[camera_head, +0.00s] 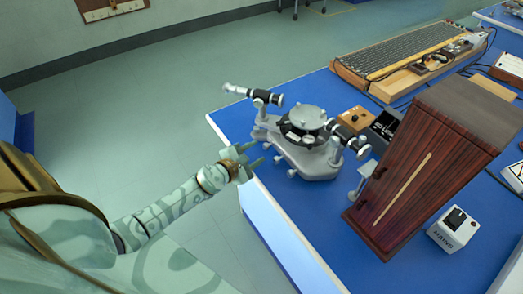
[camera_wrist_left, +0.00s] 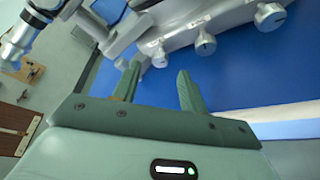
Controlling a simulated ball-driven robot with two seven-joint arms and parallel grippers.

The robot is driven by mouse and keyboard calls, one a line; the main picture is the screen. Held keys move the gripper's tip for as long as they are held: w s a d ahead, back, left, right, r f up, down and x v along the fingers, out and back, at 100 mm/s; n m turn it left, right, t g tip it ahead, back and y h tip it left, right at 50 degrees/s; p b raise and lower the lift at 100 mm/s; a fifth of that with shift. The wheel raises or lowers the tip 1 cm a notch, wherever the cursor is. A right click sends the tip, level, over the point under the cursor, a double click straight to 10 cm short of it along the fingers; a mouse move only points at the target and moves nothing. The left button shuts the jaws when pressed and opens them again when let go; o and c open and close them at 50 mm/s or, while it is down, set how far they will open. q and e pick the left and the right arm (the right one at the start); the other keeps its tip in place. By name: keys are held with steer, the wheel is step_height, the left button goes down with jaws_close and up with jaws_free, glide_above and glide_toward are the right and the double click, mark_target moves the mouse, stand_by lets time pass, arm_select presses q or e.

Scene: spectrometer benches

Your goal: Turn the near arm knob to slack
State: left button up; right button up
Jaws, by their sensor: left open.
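The grey spectrometer (camera_head: 318,165) stands on the blue bench, with a round table on top and a black-and-silver tube arm on each side. Small silver knobs show along its base; in the left wrist view they are a small knob (camera_wrist_left: 159,58), a middle knob (camera_wrist_left: 205,44) and a larger knob (camera_wrist_left: 268,17). I cannot tell for sure which is the near arm knob. My left gripper (camera_head: 257,153) is open and empty beside the spectrometer's near-left side. In the left wrist view its fingers (camera_wrist_left: 159,72) point toward the small knob, without clear contact. My right gripper is out of view.
A tall dark-red wooden cabinet (camera_head: 415,170) stands right of the spectrometer. A white switch box (camera_head: 453,229), a small wooden box (camera_head: 355,119) and a keyboard-like wooden instrument (camera_head: 410,55) are also on the bench. The floor left of the bench edge is clear.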

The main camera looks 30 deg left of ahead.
mark_target(264, 147)
arm_select(q)
steer(key=shift+b+x, duration=0.35)
steer(key=shift+x, duration=1.5)
steer(key=shift+c, duration=0.3)
jaws_close()
